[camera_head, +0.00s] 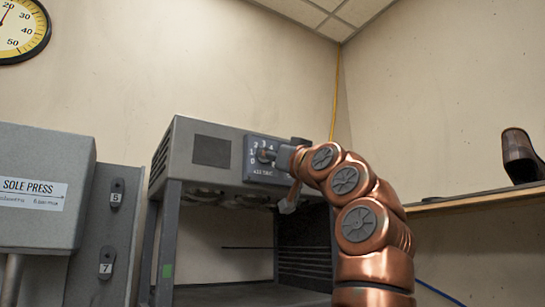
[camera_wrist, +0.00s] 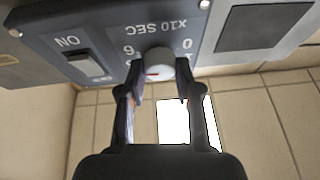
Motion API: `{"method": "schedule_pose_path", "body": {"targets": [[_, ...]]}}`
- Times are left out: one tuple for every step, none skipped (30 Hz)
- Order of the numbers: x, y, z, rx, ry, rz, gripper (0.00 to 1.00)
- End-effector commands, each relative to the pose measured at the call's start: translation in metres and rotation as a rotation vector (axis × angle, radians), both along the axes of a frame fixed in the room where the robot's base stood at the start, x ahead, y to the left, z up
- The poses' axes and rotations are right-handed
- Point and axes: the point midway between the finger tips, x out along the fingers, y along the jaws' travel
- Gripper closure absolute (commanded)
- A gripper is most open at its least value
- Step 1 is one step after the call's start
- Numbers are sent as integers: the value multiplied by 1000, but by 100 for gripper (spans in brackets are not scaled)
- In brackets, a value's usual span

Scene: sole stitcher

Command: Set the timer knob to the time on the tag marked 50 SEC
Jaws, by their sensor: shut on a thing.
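The timer knob (camera_wrist: 159,62) is a pale round knob with a small red mark, on a dark panel (camera_wrist: 110,30) lettered "x10 SEC". In the wrist view the panel is upside down; 0 and 1 show right of the knob, 6 left of it, other numerals hidden. The red mark sits at the knob's lower left in that picture. My gripper (camera_wrist: 158,72) is shut on the knob, one finger on each side. In the head view my gripper (camera_head: 275,156) reaches the panel (camera_head: 255,172) from the right. No tag marked 50 SEC is visible.
An ON switch (camera_wrist: 82,63) is on the same panel. The grey machine (camera_head: 190,135) has an open bay below. A grey SOLE PRESS box (camera_head: 45,225) stands left, with plates marked 5 (camera_head: 116,194) and 7 (camera_head: 107,263). A shelf (camera_head: 480,197) with a shoe (camera_head: 519,155) is right.

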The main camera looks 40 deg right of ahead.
Motion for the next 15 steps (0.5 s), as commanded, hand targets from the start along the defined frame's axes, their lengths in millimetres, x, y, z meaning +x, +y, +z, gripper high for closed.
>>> {"method": "schedule_pose_path", "body": {"targets": [[-5,0,4,1,-11,-1,100],[-5,0,4,2,-12,-1,100],[-5,0,4,4,-12,-2,100],[-5,0,4,5,-12,-2,100],[-5,0,4,6,-11,-3,100],[-4,0,3,8,-11,-4,100],[-4,0,3,8,-12,-6,100],[-4,0,3,7,-12,-6,100],[-4,0,3,8,-12,-6,100],[-4,0,3,9,-11,-5,100],[-4,1,2,11,-11,-4,100],[-3,1,2,13,-10,-3,100],[-3,1,2,14,-10,-4,100],[-3,1,2,16,-9,-4,100],[-3,1,1,17,-8,-5,100]]}}
